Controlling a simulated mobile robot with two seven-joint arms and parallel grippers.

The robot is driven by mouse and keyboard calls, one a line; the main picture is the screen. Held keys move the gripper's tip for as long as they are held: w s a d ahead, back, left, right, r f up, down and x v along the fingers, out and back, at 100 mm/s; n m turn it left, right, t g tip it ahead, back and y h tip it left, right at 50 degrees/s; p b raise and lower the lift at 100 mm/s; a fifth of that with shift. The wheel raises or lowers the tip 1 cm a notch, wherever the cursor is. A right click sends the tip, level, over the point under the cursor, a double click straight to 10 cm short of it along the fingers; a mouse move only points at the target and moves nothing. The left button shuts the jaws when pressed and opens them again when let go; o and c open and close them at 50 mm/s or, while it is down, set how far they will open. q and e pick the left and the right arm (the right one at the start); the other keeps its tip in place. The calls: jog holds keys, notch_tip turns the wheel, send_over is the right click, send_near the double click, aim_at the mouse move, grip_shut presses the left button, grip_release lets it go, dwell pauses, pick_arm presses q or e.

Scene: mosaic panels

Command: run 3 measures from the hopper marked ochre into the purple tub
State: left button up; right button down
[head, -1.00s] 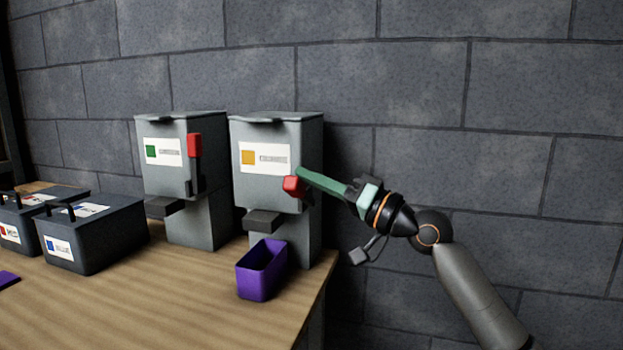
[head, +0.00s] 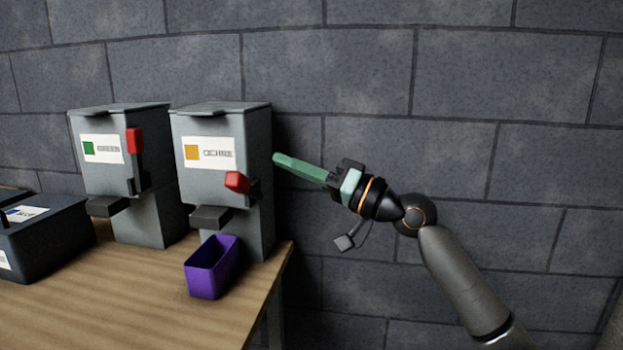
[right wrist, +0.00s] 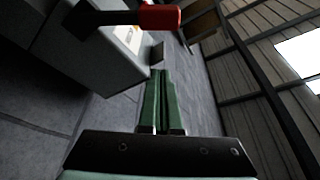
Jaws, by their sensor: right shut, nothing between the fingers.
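The grey hopper marked ochre (head: 257,140) stands near the table's right end, with an orange square on its label. Its red-tipped lever (head: 237,182) sticks out low at the front, unlike the upright one on the hopper beside it. The lever's red end (right wrist: 158,18) also shows in the right wrist view. The purple tub (head: 203,283) stands on the table below the ochre hopper's dark spout (head: 210,217); its inside looks dark and its contents cannot be told. My right gripper (head: 276,158), with green fingers, is shut and empty, right of the hopper and apart from the lever. My left gripper is out of view.
The hopper marked green (head: 150,220) stands to the left, its red lever (head: 135,141) upright. A dark lidded box (head: 50,245) with a blue-marked label is at the far left. The table (head: 130,300) ends just right of the tub. A block wall is behind.

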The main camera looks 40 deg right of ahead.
jog(key=shift+b+v, duration=0.5)
jog(key=shift+v, duration=1.4)
